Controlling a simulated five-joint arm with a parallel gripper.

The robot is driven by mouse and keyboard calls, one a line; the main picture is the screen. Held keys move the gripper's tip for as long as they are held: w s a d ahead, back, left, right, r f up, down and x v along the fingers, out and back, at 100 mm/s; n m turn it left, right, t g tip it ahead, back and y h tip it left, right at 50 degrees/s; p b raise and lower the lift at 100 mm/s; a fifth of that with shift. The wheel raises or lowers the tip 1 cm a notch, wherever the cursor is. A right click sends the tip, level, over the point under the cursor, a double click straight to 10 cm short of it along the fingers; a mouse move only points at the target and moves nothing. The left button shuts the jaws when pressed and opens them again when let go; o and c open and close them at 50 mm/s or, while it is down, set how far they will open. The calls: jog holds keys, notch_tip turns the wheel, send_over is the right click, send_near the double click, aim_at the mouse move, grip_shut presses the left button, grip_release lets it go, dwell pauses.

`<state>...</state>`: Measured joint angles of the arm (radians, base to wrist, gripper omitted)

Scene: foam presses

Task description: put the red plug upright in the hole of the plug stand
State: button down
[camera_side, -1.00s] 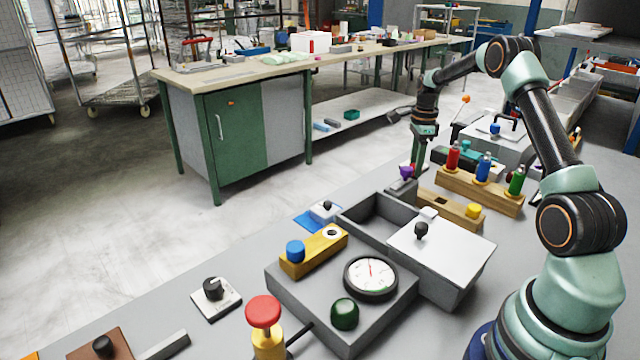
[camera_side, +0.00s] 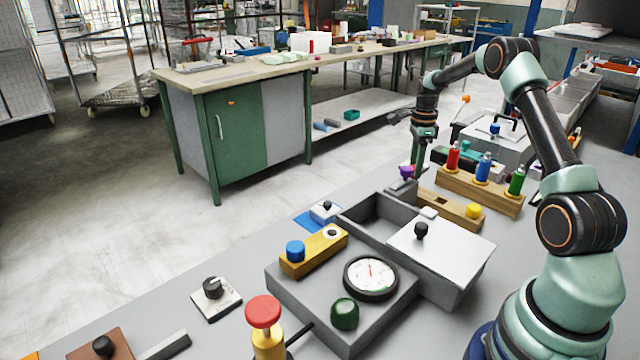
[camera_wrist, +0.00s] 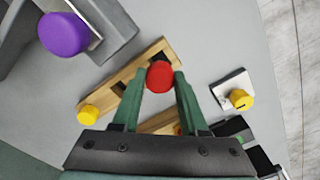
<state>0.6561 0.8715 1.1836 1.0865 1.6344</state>
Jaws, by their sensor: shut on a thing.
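In the wrist view, the red plug (camera_wrist: 160,77) shows as a round red cap between the green fingertips of my gripper (camera_wrist: 159,82), which is shut on it. It is over the wooden plug stand (camera_wrist: 100,97), close to dark openings in its top. In the side view, my gripper (camera_side: 417,168) points down at the far left end of the stand (camera_side: 458,214). The plug's lower part is hidden, and I cannot tell whether it is in a hole.
A purple knob (camera_wrist: 64,34) on a grey fixture stands close beside the stand. A wooden rack (camera_side: 480,192) with red, blue and green bottles is behind it. A grey box with a white lid (camera_side: 443,245) is in front. A yellow knob on a white plate (camera_wrist: 238,98) lies to the right.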

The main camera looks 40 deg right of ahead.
jog(key=shift+f, duration=1.9)
dwell(0.4)
jog(key=shift+c, duration=1.8)
grip_release()
notch_tip(320, 180, up, 12)
jog(key=shift+f, duration=0.1)
